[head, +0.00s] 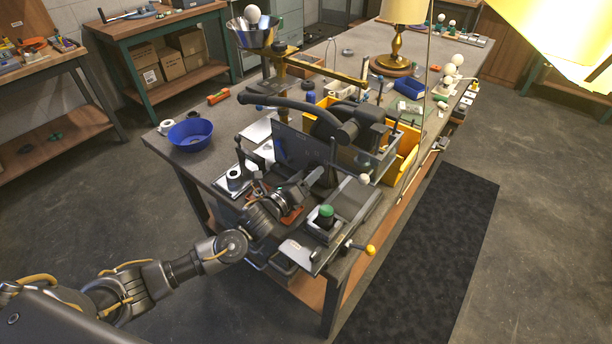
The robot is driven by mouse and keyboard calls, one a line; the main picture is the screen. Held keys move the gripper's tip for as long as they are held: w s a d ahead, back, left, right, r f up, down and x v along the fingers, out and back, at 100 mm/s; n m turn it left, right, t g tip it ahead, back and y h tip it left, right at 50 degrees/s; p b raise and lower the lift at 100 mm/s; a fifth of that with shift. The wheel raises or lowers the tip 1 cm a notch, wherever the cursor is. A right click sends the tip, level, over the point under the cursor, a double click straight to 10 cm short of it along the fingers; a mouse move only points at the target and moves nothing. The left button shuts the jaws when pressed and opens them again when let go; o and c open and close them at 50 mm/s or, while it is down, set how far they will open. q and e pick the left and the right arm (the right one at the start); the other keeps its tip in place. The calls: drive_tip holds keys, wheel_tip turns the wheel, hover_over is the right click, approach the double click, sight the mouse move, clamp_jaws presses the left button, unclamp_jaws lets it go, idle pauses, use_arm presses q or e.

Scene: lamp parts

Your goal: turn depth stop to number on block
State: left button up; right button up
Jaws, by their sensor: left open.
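A dark machine (345,130) with a long curved lever stands on the near end of the workbench. I cannot tell for sure which of its small parts is the depth stop. A green-capped part (326,214) stands upright on a grey base at the bench's near end. A small white block (237,180) with a dark round top sits left of the machine; no number is readable on it or elsewhere. My left gripper (296,190) is open, low in front of the machine, between the white block and the green-capped part. My right gripper is not in view.
A yellow-knobbed lever (369,250) sticks out at the near right corner. A brass lamp (397,55) stands farther back. The bench is crowded around my gripper.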

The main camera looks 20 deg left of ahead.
use_arm(q)
drive_tip(key=shift+s, duration=0.1)
drive_tip(key=b+v, duration=0.2)
drive_tip(key=v, duration=0.7)
drive_tip(key=shift+s+a+f, duration=0.1)
drive_tip(key=shift+s, duration=0.1)
drive_tip(key=shift+s+a, duration=0.25)
drive_tip(key=shift+s, duration=0.35)
